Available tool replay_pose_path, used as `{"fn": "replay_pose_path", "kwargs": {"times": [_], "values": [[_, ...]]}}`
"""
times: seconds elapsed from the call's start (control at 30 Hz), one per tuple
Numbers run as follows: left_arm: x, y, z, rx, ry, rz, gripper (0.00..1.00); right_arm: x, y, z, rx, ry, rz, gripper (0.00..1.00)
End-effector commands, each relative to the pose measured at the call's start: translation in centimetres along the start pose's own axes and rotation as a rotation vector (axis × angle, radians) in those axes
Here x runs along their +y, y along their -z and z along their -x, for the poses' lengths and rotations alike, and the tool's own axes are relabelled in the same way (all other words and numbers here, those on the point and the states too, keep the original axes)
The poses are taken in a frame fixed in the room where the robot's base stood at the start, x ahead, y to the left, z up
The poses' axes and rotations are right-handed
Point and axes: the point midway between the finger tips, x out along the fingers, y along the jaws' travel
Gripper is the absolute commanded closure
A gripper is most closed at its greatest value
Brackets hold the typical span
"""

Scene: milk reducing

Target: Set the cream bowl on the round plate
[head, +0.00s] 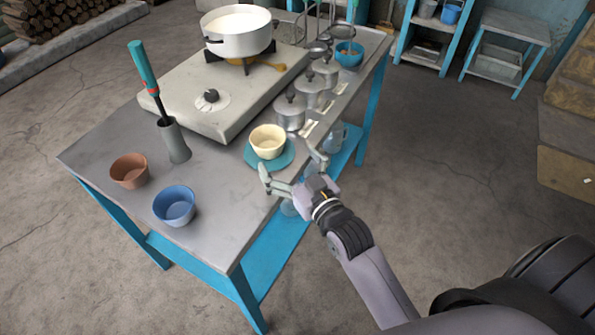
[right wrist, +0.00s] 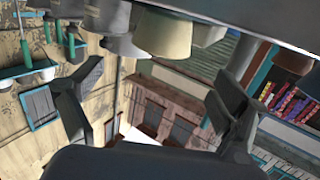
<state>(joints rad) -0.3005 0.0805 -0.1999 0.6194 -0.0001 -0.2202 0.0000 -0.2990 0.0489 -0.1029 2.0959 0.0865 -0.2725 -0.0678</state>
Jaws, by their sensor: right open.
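The cream bowl (head: 267,137) sits upright on the teal round plate (head: 284,158) near the right edge of the table. The plate lies flat on the grey tabletop. My right gripper (head: 288,160) is open, with its fingers spread at the table edge, just in front of the plate. It looks empty and apart from the bowl. In the right wrist view the cream bowl (right wrist: 164,34) shows at the top, beyond the spread fingers of my right gripper (right wrist: 157,82). My left gripper is not in view.
A brown bowl (head: 130,171) and a blue bowl (head: 175,206) stand at the table's front left. A grey holder (head: 174,142) holds a teal-handled tool. Lidded pots (head: 290,111) stand behind the plate. A white pot (head: 238,40) sits on the stove (head: 195,92).

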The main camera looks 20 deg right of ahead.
Motion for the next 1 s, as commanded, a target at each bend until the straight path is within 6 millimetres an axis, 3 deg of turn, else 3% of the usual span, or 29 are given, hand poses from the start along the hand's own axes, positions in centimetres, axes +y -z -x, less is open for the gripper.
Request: {"fn": "replay_pose_path", "kwargs": {"times": [0.1, 0.3, 1.0], "values": [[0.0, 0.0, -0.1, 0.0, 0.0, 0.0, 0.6, 0.0, -0.1, 2.1, -0.003, 0.0, 0.001, 0.08], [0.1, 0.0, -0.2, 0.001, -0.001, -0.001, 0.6, 0.0, 0.0, 4.0, -0.001, 0.0, 0.0, 0.08], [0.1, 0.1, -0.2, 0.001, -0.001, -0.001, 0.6, 0.0, 0.0, 4.3, 0.0, 0.0, 0.0, 0.08]]}}
